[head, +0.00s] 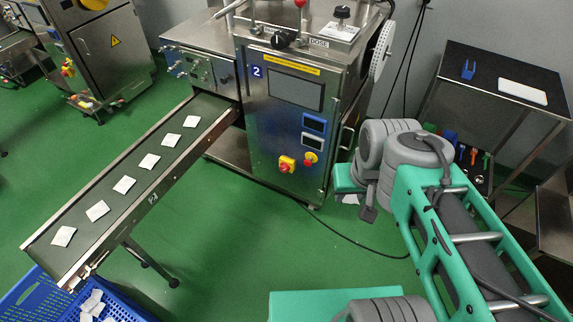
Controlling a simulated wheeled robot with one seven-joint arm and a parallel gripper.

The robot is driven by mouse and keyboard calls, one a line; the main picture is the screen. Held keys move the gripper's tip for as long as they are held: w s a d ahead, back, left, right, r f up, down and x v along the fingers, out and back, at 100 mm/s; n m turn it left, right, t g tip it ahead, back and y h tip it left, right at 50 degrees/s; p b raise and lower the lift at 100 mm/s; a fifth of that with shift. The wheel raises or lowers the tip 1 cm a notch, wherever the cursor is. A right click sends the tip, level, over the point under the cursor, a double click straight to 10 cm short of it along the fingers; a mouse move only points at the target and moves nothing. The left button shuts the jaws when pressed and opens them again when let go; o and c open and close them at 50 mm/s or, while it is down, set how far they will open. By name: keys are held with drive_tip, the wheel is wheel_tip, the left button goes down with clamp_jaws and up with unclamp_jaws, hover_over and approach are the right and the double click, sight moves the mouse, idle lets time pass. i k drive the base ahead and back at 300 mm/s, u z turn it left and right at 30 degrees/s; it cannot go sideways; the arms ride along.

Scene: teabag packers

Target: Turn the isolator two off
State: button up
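The packing machine marked 2 (283,110) stands at the centre, with a blue "2" label on its steel front. Low on that front is a red rotary switch on a yellow plate (287,164), which looks like the isolator. Its handle angle is too small to read surely. Just right of it is a red round button on a yellow base (310,158). My green and grey arm is at the right. A dark part at its end, seemingly my gripper (368,212), is right of the machine and apart from the switch. Its fingers cannot be made out.
A conveyor (118,212) with several white teabags runs from the machine to the lower left, above a blue crate (30,300). Another machine (105,45) stands at the upper left. A dark table (505,65) is at the right. Green floor before the switch is clear, crossed by a cable.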

sight(284, 167)
drive_tip(key=k, duration=1)
drive_tip(key=u, duration=1.35)
drive_tip(key=i, duration=1.25)
drive_tip(key=z, duration=0.55)
drive_tip(key=i, duration=0.45)
drive_tip(key=z, duration=0.05)
